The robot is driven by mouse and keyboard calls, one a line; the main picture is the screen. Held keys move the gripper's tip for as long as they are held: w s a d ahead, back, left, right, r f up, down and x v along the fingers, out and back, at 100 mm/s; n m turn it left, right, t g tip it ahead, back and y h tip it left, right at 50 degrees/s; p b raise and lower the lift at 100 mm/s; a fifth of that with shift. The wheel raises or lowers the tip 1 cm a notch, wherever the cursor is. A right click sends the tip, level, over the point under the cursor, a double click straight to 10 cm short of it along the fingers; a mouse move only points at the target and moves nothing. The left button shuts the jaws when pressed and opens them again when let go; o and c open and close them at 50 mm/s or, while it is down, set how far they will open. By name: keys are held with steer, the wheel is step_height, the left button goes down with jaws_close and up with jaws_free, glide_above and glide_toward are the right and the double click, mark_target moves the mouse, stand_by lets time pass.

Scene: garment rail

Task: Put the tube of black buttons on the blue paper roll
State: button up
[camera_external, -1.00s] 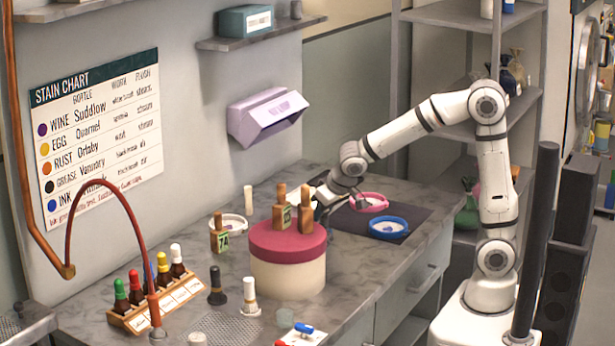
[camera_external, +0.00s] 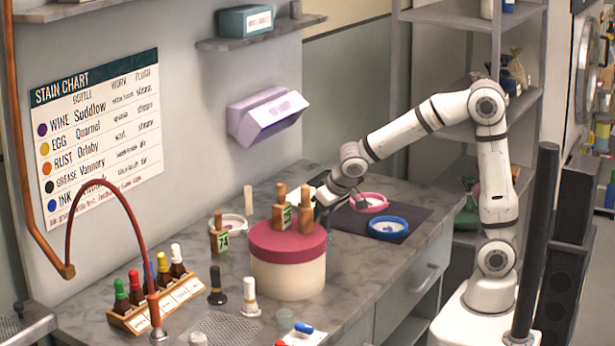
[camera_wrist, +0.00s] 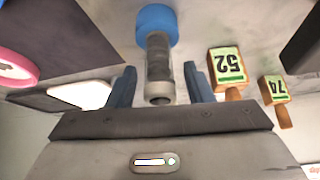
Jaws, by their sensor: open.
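My gripper (camera_wrist: 160,88) is open, with one blue-grey finger on each side of the tube of black buttons (camera_wrist: 158,68) in the wrist view. Gaps show between the fingers and the tube. The tube is grey with a dark section, and the wrist picture is upside down. The tube appears to stand upright on the round blue paper roll (camera_wrist: 157,20). In the external view my gripper (camera_external: 322,200) is behind the wooden bottles and partly hidden. The tube and the roll cannot be made out there.
Wooden bottles labelled 52 (camera_wrist: 228,66) and 74 (camera_wrist: 274,89) stand close beside my gripper. A red-topped drum (camera_external: 288,270) is in front of it. A pink dish (camera_external: 381,205) and a blue dish (camera_external: 404,233) lie on a dark mat (camera_external: 420,216) to the right.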

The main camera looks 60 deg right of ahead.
steer(key=v, duration=1.2)
steer(key=s+d+f+g, duration=0.1)
steer(key=s+d+f, duration=0.2)
steer(key=s, duration=0.2)
steer(key=s+d+f+n+g, duration=0.1)
steer(key=s+d+f, duration=0.2)
steer(key=s, duration=0.3)
steer(key=s+d+f+g+y, duration=0.1)
steer(key=s+d+f, duration=0.2)
steer(key=s+d, duration=0.2)
steer(key=shift+s+f+n+g+p, duration=0.25)
steer(key=shift+s+n+g+p, duration=0.1)
steer(key=shift+s+n+g, duration=0.1)
step_height(320, 180, up, 9)
steer(key=p, duration=0.8)
steer(key=shift+f, duration=0.15)
steer(key=shift+s+t, duration=0.1)
steer(key=shift+t, duration=0.15)
